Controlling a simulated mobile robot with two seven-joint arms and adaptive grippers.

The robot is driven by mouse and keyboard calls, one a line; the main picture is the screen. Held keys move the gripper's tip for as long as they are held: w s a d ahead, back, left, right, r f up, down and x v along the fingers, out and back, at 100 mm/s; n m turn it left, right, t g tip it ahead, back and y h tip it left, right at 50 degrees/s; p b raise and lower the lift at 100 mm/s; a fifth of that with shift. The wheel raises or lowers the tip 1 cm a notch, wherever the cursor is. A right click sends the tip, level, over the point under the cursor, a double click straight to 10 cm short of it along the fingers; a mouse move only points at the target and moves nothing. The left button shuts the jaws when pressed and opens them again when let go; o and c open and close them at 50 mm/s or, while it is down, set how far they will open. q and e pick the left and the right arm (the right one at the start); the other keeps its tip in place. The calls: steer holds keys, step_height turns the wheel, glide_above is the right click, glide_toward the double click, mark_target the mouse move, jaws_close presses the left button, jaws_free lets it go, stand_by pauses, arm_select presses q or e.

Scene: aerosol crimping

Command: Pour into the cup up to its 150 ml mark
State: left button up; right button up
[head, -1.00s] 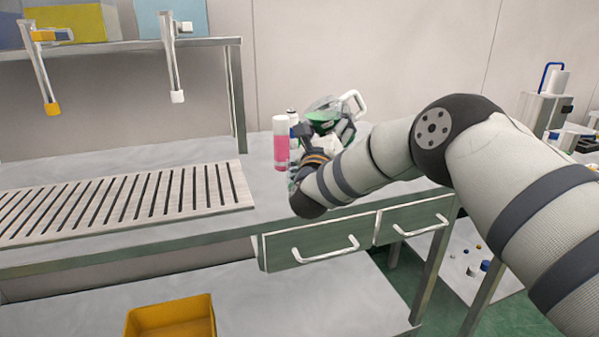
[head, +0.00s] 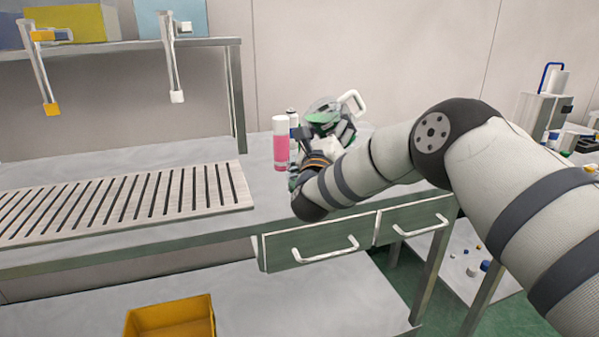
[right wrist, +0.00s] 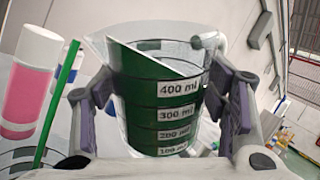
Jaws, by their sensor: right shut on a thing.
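My right gripper (right wrist: 165,112) is shut on a clear jug (right wrist: 212,45) of dark green liquid, with its fingers on either side. The jug's labels read from 400 ml to 100 ml. Its liquid surface slants against the walls, so the jug is tilted with the spout to the left. A thin straight green column (right wrist: 58,100), apparently a pouring stream, runs down from beside the spout. It ends at a clear rim with dark rings, apparently the cup (right wrist: 22,158), cut off at lower left; its level is unreadable. In the head view the jug (head: 324,110) and right gripper (head: 322,138) are above the bench.
A bottle with pink contents (head: 281,150) stands left of the gripper, close to it. A slatted panel (head: 130,200) covers the bench's left part. Drawers (head: 320,240) sit under the bench, and a yellow bin (head: 172,317) is below.

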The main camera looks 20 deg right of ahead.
stand_by(0.5)
steer(key=shift+f+n+t, duration=0.1)
steer(key=shift+n+t, duration=0.3)
steer(key=shift+n, duration=0.1)
steer(key=shift+f+n, duration=0.15)
steer(key=shift+n, duration=0.15)
steer(key=shift+n+t+y, duration=0.3)
stand_by(0.4)
steer(key=shift+n, duration=0.3)
steer(key=shift+f+n+t+y, duration=0.15)
steer(key=shift+n+t+y, duration=0.5)
steer(key=shift+n, duration=0.25)
stand_by(1.9)
stand_by(0.3)
